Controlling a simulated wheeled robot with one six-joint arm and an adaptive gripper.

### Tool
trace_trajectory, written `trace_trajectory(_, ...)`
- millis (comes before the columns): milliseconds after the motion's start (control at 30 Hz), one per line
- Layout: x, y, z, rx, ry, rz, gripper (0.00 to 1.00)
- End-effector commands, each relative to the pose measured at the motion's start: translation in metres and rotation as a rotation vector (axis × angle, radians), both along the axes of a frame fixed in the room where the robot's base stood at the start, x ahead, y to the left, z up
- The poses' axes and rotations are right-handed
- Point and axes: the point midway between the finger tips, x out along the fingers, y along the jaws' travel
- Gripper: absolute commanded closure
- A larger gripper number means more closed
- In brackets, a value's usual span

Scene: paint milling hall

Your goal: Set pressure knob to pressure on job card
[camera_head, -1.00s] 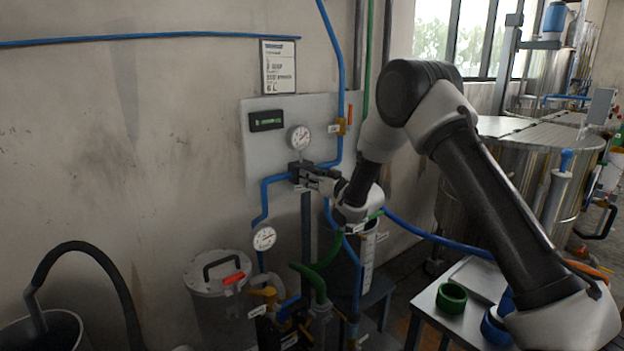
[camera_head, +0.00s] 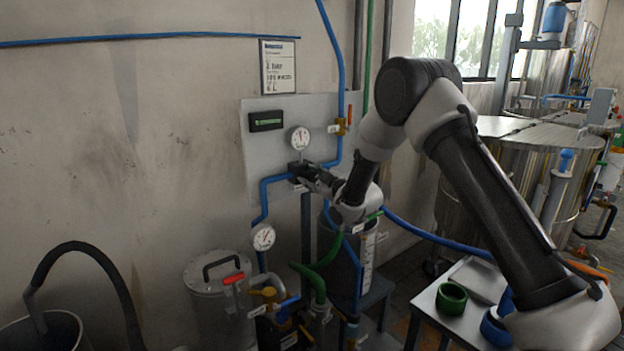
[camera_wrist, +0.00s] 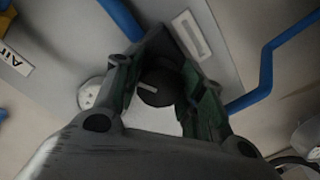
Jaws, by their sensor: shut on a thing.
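My gripper (camera_head: 303,175) is at the black regulator on the grey wall panel (camera_head: 265,165). In the wrist view its fingers (camera_wrist: 160,95) are shut on the round black pressure knob (camera_wrist: 157,86), which has a short white mark. The knob is hidden behind the gripper in the head view. A round white gauge (camera_head: 300,138) sits just above the regulator, its needle close to straight up. It shows partly behind a finger in the wrist view (camera_wrist: 89,93). The job card (camera_head: 278,67) hangs above the panel. Its blurred lines seem to read "2 bar" and "6 L".
A green-lit display (camera_head: 266,121) is left of the gauge. Blue hose (camera_head: 275,180) runs around the regulator. A second gauge (camera_head: 263,238), a lidded metal pot (camera_head: 215,285) and valves stand below. A side table (camera_head: 425,302) carries a green ring (camera_head: 451,298).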

Motion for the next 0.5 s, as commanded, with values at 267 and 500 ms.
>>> trace_trajectory(267,-0.0004,-0.0002,-0.0013,-0.042,-0.027,0.000,0.84)
trace_trajectory(500,-0.0005,-0.0002,-0.0015,-0.045,-0.029,0.000,0.84)
